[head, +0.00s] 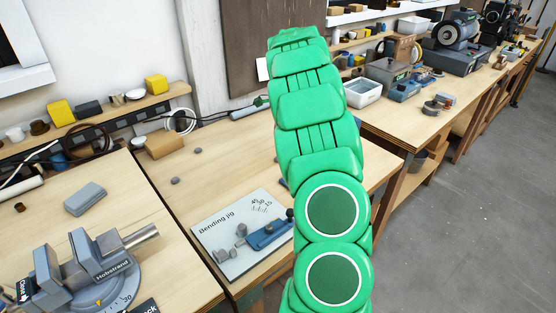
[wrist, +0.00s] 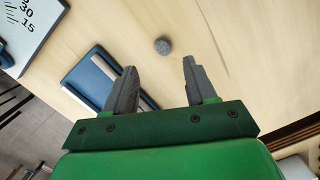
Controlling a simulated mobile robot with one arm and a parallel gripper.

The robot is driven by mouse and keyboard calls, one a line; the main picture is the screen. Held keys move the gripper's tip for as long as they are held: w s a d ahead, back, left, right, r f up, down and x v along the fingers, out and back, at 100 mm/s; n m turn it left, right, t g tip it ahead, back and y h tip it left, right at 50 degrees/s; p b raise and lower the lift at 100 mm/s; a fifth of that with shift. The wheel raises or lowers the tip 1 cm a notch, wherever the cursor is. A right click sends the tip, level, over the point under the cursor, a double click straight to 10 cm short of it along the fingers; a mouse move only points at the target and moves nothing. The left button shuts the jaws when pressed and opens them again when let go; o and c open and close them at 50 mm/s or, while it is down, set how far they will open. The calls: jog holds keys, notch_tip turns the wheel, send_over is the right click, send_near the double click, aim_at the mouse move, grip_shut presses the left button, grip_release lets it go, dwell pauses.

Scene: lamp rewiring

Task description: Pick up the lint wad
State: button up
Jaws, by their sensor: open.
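A small round grey wad, which looks like the lint wad (wrist: 162,46), lies on the pale wooden bench top in the wrist view. It is just beyond my fingertips and roughly centred between them in the picture. My gripper (wrist: 159,66) is open, with its two grey fingers apart and nothing between them. I cannot tell its height above the bench. In the head view my green arm covers the middle, and my gripper does not show; I cannot make out this wad there.
A blue flat object (wrist: 92,78) lies left of my fingers, partly behind the left one. The bending jig board (head: 240,230) is on the same bench. A vise (head: 90,265) stands on the left bench.

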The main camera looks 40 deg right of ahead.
aim_at(278, 157)
jog(key=shift+w+d+f+m, duration=0.1)
jog(key=shift+d+f+m, duration=0.2)
jog(key=shift+d+f, duration=0.15)
jog(key=shift+w+a+f, duration=0.1)
jog(key=shift+a+f, duration=0.1)
jog(key=shift+f, duration=1.05)
jog(key=shift+w+a+f, duration=0.1)
jog(key=shift+a+f, duration=0.05)
jog(key=shift+f, duration=1.15)
jog(key=shift+a+f, duration=0.2)
jog(key=shift+f, duration=1.05)
jog(key=shift+c, duration=0.5)
grip_shut()
